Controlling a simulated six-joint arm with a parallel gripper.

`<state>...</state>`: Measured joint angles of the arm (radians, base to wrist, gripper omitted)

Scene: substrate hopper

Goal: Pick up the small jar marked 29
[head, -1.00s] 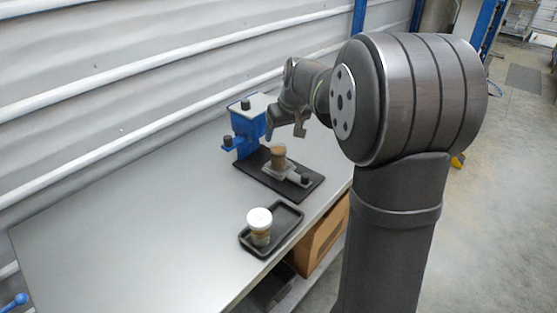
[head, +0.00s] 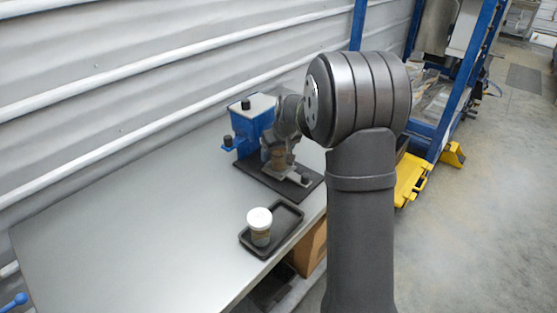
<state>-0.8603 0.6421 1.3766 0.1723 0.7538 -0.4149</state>
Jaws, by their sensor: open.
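A small brown jar (head: 278,160) stands on the small stand of the blue hopper (head: 249,122). My gripper (head: 279,152) is down at this jar, with its fingers close beside it and partly over it. The jaws are open; I cannot tell whether they touch it. A second small jar with a white lid (head: 260,225) stands upright on a black tray (head: 286,222) nearer the front edge, apart from my gripper. No number can be read on either jar in this view.
The hopper stands on a dark base plate (head: 254,175) with a dark knob (head: 305,179) at its right front. The grey bench (head: 140,230) is clear to the left. A corrugated wall (head: 120,90) runs behind it. A cardboard box (head: 312,247) sits under the bench edge.

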